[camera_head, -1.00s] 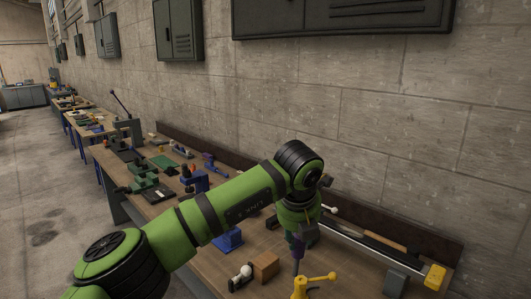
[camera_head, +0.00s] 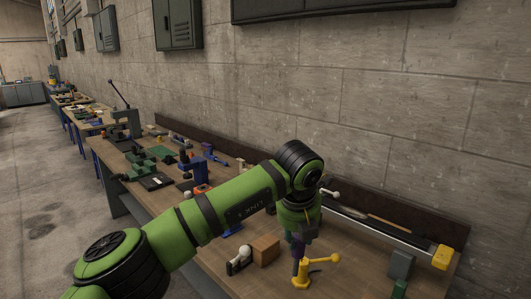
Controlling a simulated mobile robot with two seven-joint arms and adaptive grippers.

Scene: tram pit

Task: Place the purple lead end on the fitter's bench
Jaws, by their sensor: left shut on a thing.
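My left gripper (camera_head: 299,238) points down above the near part of the fitter's bench (camera_head: 350,278). It is shut on the purple lead end (camera_head: 296,249), of which only a small dark purple piece shows at the fingers. A thin dark part hangs below it, close behind a yellow clamp-like tool. I cannot tell whether it touches the bench top. My right gripper is not in view.
The yellow tool (camera_head: 304,274), a wooden block (camera_head: 265,250) and a small black-and-white item (camera_head: 239,260) stand close to the gripper. A long bar with a yellow end (camera_head: 441,257) lies by the wall. Vices and tools fill the far bench. Bare wood shows at front right.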

